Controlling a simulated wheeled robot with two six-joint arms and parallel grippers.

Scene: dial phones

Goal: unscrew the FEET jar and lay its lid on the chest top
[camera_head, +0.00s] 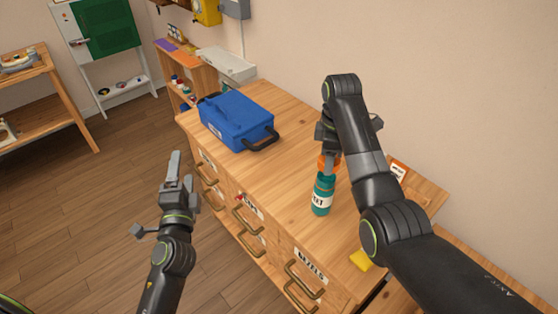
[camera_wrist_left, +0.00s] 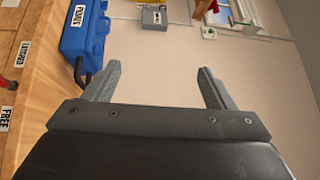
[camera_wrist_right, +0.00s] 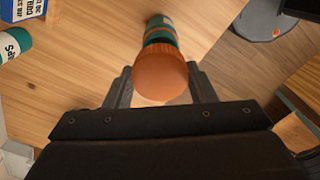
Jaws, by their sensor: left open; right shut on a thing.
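A teal jar (camera_head: 321,198) with a white label, only partly readable, stands upright near the front edge of the wooden chest top (camera_head: 285,165). Its orange lid (camera_head: 327,160) is between the fingers of my right gripper (camera_head: 330,150), which is shut on it from above. In the right wrist view the orange lid (camera_wrist_right: 160,75) fills the space between the fingers, with the teal body (camera_wrist_right: 160,32) beyond it. I cannot tell whether lid and jar are apart. My left gripper (camera_head: 174,168) is open and empty, left of the chest front; its spread fingers show in the left wrist view (camera_wrist_left: 155,85).
A blue toolbox (camera_head: 236,120) sits on the far end of the chest top. A yellow block (camera_head: 361,259) lies near the front right edge. A card (camera_head: 398,171) stands by the wall. A labelled container (camera_wrist_right: 14,44) shows in the right wrist view. The middle chest top is clear.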

